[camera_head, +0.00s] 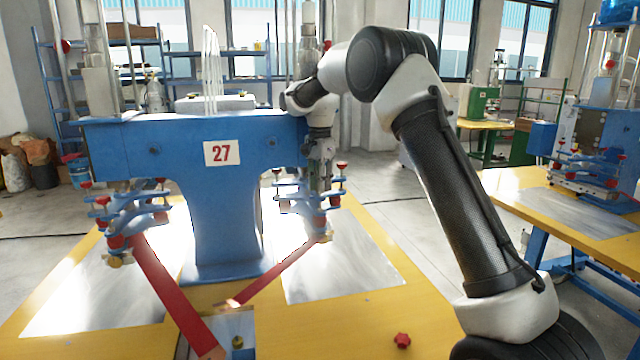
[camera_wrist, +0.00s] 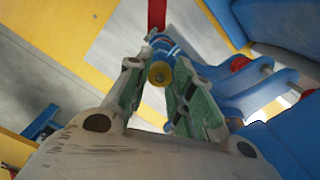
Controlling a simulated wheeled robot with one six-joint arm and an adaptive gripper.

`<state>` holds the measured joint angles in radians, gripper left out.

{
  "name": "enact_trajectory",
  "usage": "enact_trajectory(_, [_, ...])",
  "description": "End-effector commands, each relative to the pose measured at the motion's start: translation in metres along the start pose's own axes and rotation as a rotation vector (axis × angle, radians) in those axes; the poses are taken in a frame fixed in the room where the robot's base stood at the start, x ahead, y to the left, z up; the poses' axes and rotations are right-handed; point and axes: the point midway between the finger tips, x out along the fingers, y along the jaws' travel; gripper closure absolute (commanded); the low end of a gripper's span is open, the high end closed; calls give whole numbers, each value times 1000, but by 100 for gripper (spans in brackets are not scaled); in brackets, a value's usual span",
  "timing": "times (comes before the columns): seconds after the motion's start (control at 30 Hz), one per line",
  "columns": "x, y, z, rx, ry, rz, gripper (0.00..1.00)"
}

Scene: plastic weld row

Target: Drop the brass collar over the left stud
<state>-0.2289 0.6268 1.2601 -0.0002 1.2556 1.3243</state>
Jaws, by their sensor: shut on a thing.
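My gripper (camera_head: 319,180) points down at the right-hand clamp assembly of the blue machine. In the wrist view, its fingers (camera_wrist: 160,72) are closed on a small round brass piece, which I take as the brass collar (camera_wrist: 159,75). The head view does not show the collar clearly in the fingers, as blue clamp parts lie around it. At the front edge of the head view, a small brass-coloured piece (camera_head: 237,342) stands on a grey plate (camera_head: 247,325). I cannot tell whether it is a stud. No left stud can be made out for certain.
The blue machine (camera_head: 225,230) marked 27 stands on a yellow table (camera_head: 340,335). Two red strips (camera_head: 165,290) (camera_head: 275,275) slope from its clamps toward the front. A red knob (camera_head: 402,340) lies at the front right. Bare metal sheet (camera_head: 345,270) lies right of the machine.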

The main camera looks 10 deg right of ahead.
Motion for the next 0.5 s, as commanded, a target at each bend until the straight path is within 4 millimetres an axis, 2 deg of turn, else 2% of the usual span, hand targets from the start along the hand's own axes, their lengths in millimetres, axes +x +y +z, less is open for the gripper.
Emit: enact_trajectory(0.5, [5, 0, 0, 0, 0, 1, 97])
